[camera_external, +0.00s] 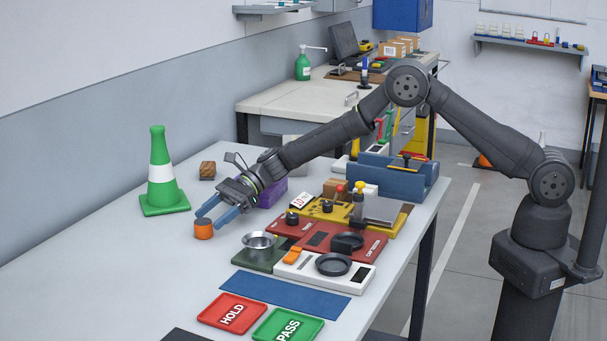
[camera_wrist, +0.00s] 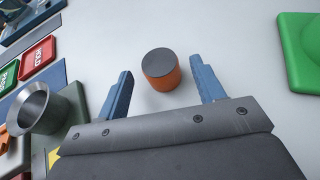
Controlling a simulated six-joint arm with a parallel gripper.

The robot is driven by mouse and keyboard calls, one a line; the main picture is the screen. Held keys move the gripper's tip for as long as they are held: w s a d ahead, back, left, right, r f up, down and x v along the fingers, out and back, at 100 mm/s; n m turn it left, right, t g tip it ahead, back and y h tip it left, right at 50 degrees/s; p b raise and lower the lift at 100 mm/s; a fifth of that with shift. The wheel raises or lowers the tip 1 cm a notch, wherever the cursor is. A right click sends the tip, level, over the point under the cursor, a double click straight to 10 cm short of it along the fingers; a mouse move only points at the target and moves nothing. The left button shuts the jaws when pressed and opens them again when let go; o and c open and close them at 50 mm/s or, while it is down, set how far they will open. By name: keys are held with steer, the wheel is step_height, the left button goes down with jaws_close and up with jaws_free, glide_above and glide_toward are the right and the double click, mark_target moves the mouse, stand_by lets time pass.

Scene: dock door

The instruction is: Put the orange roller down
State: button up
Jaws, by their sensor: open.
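The orange roller (camera_external: 203,229) is a short orange cylinder with a dark grey top. It stands upright on the grey table (camera_external: 110,275), just beyond my gripper's fingertips. It also shows in the wrist view (camera_wrist: 161,70), between and a little ahead of the two blue fingers. My gripper (camera_external: 217,217) is open, with a finger on each side and a gap to the roller. In the wrist view the fingers of my gripper (camera_wrist: 160,82) do not touch it.
A green cone (camera_external: 161,180) with a white band and a wooden block (camera_external: 207,170) stand behind the roller. A metal cup (camera_external: 258,243), a red HOLD tray (camera_external: 232,313) and a green PASS tray (camera_external: 288,327) lie to the right. The table's left part is clear.

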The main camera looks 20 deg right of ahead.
mark_target(204, 221)
steer(key=v, duration=0.8)
steer(key=shift+d, duration=0.15)
steer(key=x, duration=1.1)
steer(key=shift+s+a+f, duration=0.15)
steer(key=shift+a, duration=0.15)
steer(key=shift+a+r, duration=0.25)
steer(key=shift+d+r, duration=0.1)
steer(key=shift+r, duration=1.65)
steer(key=shift+f, duration=0.1)
